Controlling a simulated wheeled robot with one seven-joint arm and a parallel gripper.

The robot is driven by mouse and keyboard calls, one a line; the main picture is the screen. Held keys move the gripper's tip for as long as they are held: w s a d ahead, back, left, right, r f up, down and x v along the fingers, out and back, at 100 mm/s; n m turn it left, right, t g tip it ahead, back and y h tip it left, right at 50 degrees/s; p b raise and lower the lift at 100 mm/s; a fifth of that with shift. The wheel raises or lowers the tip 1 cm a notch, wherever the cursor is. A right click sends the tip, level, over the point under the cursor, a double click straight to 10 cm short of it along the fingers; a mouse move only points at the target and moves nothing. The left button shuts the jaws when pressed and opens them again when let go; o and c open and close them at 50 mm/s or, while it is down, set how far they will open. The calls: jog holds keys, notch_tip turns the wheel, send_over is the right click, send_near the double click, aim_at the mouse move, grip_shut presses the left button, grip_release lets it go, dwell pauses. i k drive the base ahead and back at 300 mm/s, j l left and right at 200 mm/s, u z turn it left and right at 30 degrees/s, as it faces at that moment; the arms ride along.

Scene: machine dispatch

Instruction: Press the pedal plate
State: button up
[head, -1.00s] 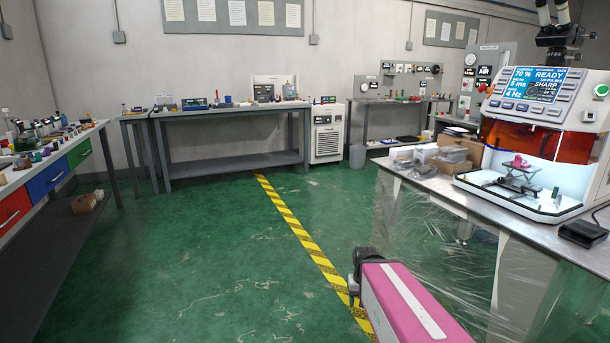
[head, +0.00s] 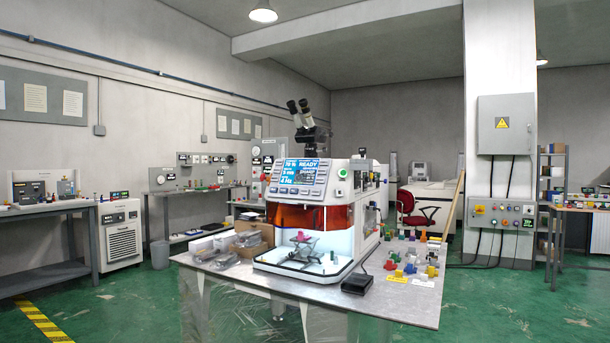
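A black pedal (head: 357,284) sits on the metal bench top (head: 398,309), just in front of and to the right of the machine (head: 318,215). Its plate is the dark top face and looks untouched. The machine has a lit blue screen reading READY, an orange window and a bright chamber with a pink piece on a small stand. My gripper is not in view.
Plastic-wrapped packs and a cardboard box (head: 249,230) lie left of the machine. Several small coloured parts (head: 401,262) and yellow labels lie right of the pedal. A pillar (head: 499,100) stands behind at right. Green floor is open at left and right.

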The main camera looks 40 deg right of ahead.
aim_at(357, 281)
jog(key=k+j, duration=0.15)
jog(key=k, duration=0.2)
jog(key=k+j, duration=0.15)
jog(key=k, duration=0.15)
jog(key=z, duration=1.65)
